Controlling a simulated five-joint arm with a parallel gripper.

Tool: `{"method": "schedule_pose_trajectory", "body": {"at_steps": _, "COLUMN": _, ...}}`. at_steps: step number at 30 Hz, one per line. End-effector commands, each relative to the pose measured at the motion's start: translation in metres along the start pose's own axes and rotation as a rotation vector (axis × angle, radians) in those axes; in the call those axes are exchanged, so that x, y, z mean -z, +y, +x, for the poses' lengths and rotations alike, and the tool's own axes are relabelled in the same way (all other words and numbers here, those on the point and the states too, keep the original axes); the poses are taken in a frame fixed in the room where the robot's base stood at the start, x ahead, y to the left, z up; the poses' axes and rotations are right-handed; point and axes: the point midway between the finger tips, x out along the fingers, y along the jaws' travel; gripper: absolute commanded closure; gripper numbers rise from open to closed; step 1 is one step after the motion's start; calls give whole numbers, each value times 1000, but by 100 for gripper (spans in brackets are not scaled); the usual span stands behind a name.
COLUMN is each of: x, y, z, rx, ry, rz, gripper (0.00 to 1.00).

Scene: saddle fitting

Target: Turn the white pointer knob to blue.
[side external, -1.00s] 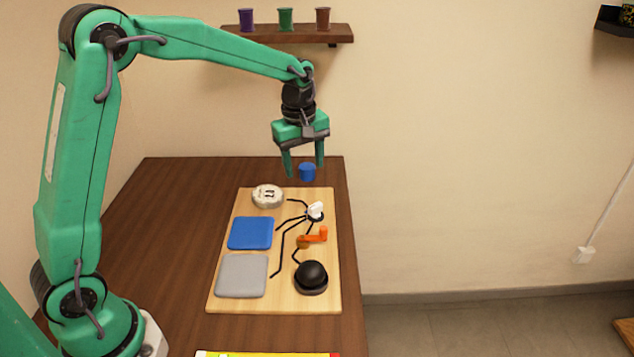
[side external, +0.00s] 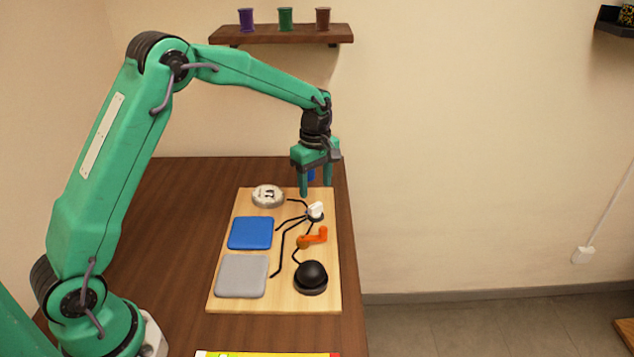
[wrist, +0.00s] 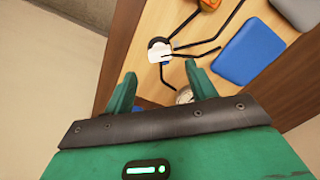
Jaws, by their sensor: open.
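The white pointer knob (side external: 316,210) sits on a dark round base at the right of the wooden board (side external: 225,296). Black lines fan out from it. The blue square pad (side external: 251,233) lies left of the knob and also shows in the wrist view (wrist: 249,52). My gripper (side external: 316,188) is open, pointing down, above and behind the knob, apart from it. The blue cup-like piece (side external: 311,175) is mostly hidden behind the fingers.
A grey pad (side external: 242,276), an orange crank (side external: 312,238), a black dome (side external: 311,276) and a pale round fitting (side external: 267,196) are on the board. A yellow strip (side external: 270,354) lies at the front edge. Bare table (side external: 175,230) is free at left.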

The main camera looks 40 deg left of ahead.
Motion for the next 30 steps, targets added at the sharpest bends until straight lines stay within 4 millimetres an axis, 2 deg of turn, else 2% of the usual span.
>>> {"method": "schedule_pose_trajectory", "body": {"at_steps": 12, "x": 0, "y": -1, "z": 50, "rx": 3, "ry": 0, "rz": 1, "gripper": 44}}
{"method": "schedule_pose_trajectory", "body": {"at_steps": 18, "x": 0, "y": 0, "z": 59, "rx": 1, "ry": 0, "rz": 1, "gripper": 44}}
{"method": "schedule_pose_trajectory", "body": {"at_steps": 26, "x": 0, "y": 0, "z": 60, "rx": 0, "ry": 0, "rz": 1, "gripper": 44}}
{"method": "schedule_pose_trajectory", "body": {"at_steps": 30, "x": 0, "y": 0, "z": 60, "rx": 0, "ry": 0, "rz": 1, "gripper": 69}}
